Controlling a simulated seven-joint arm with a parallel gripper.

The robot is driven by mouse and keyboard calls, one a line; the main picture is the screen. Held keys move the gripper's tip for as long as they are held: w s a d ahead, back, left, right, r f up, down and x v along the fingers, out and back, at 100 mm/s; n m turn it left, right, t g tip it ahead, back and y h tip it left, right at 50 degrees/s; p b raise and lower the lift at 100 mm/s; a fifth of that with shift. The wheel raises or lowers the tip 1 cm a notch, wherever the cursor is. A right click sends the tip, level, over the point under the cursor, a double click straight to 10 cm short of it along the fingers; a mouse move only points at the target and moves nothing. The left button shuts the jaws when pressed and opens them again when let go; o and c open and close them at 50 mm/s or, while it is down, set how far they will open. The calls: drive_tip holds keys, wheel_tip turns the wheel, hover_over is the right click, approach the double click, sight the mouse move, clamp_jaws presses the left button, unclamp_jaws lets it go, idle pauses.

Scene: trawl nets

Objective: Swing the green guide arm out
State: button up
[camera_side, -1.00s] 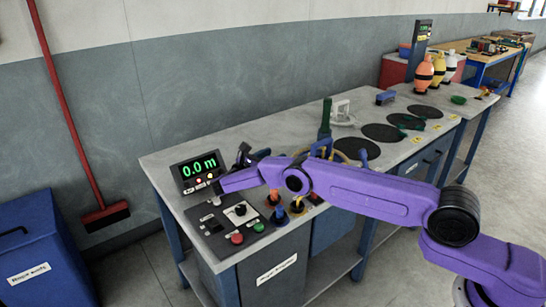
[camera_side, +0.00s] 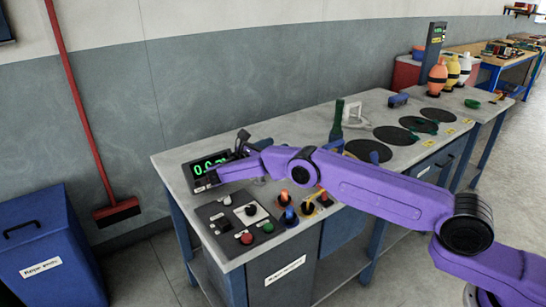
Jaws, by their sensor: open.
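A dark green upright post (camera_side: 336,122), which looks like the green guide arm, stands on the grey bench top behind my arm. Its lower end is close to the purple arm link in the picture. My gripper (camera_side: 243,142) is the small dark part at the far left end of the purple arm, beside the display. It is open, with nothing visible in it. It is well to the left of the green post and apart from it. My purple wrist covers part of the bench and the display's right side.
The display (camera_side: 205,166) with green digits stands at the bench's left end. A control panel (camera_side: 238,222) with buttons and several coloured levers (camera_side: 290,215) is in front. Black discs (camera_side: 390,135) lie to the right. Orange, yellow and white floats (camera_side: 437,77) stand at the back right.

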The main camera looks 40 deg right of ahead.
drive_tip(key=shift+r, duration=0.85)
